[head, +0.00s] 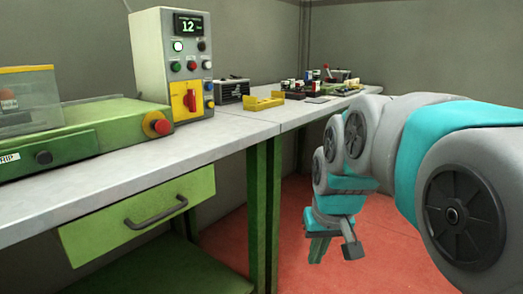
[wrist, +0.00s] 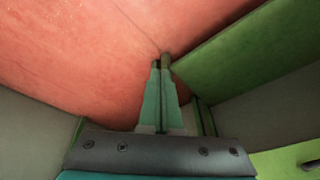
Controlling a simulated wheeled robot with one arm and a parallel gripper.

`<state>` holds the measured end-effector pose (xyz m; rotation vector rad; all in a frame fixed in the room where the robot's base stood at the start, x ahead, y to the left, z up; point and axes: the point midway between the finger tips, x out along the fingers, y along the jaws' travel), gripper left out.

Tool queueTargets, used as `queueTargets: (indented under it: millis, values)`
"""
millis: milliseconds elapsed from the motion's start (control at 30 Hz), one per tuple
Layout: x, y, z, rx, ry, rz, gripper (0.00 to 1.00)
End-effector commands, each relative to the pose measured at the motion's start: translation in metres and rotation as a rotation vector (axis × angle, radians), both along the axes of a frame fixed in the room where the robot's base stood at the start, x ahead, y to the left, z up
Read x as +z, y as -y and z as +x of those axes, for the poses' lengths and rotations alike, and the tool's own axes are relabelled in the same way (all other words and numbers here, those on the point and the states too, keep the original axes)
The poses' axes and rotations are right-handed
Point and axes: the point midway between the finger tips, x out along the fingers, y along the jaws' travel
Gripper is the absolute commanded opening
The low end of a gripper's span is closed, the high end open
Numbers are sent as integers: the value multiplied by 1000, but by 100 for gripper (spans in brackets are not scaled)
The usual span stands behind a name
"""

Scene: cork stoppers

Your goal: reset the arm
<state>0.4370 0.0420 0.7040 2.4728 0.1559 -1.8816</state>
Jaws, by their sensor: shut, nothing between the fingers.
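My arm reaches in from the right side of the head view, grey and teal, bent downward. My gripper (head: 336,250) hangs below the height of the bench top, to the right of the bench's green legs, over the red floor. In the wrist view my gripper (wrist: 161,64) shows its two fingers close together and pointing away from the camera. It is shut with nothing held. No cork stoppers can be made out in either view.
A grey-topped bench (head: 235,128) with a green drawer (head: 140,217) runs along the left. A control box (head: 172,65) and a green machine (head: 70,140) stand on it. Red floor (head: 385,245) is open below. A green panel (wrist: 250,62) is close by.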

Motion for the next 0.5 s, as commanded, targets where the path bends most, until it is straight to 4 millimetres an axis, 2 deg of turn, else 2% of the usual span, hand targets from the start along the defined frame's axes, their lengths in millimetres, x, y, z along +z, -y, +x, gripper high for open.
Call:
queueTargets:
  millis: [33,100,300,400,500]
  values:
    - [-14,7,-28,-14,-51,-5,0]
    - [-33,15,-65,-30,-116,-13,0]
    - [-83,33,-166,-68,-296,-37,0]
    - [-100,37,-204,-79,-360,-46,0]
    - [-111,40,-229,-86,-405,-54,0]
